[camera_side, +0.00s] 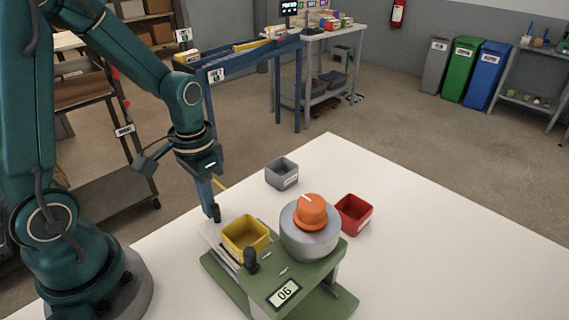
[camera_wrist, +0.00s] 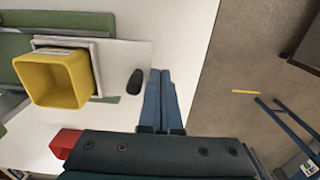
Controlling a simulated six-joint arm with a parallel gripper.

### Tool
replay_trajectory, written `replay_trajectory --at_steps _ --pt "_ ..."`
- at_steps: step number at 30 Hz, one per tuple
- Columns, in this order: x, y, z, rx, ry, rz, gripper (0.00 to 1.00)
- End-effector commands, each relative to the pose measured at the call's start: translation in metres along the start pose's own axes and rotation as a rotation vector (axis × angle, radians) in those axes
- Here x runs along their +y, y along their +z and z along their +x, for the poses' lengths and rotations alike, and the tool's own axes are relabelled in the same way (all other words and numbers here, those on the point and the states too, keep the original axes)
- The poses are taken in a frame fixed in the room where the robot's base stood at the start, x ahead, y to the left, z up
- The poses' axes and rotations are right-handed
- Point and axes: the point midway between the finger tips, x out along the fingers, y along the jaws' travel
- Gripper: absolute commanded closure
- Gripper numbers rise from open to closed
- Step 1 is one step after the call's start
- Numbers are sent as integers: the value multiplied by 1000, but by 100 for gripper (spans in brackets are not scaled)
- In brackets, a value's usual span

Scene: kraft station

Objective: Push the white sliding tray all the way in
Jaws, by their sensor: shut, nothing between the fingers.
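The white sliding tray (camera_side: 212,233) sticks out from the green-based station (camera_side: 238,292), and a yellow bin (camera_side: 246,234) stands on it. A black handle (camera_side: 216,213) is at the tray's outer end. In the wrist view the tray's white rim (camera_wrist: 97,68) shows around the yellow bin (camera_wrist: 50,80), with the black handle (camera_wrist: 134,82) to its right. My gripper (camera_side: 208,207) has its blue fingers together, pointing down on the outer side of the handle. In the wrist view my gripper (camera_wrist: 160,73) is just right of the handle, with a narrow gap seen between them. The fingers hold nothing.
A grey drum with an orange knob (camera_side: 312,212) stands on the station. Another black knob (camera_side: 251,260) rises at its front, near a display (camera_side: 285,292). A grey bin (camera_side: 282,174) and a red bin (camera_side: 354,215) stand behind. The white table (camera_side: 450,250) is clear at right.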

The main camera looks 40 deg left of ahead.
Motion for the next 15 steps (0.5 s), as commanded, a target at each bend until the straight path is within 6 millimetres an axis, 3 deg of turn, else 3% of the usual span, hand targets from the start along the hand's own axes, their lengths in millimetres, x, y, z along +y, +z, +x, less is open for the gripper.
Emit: replay_trajectory --at_steps 15 --pt "4 0 0 0 0 1 100"
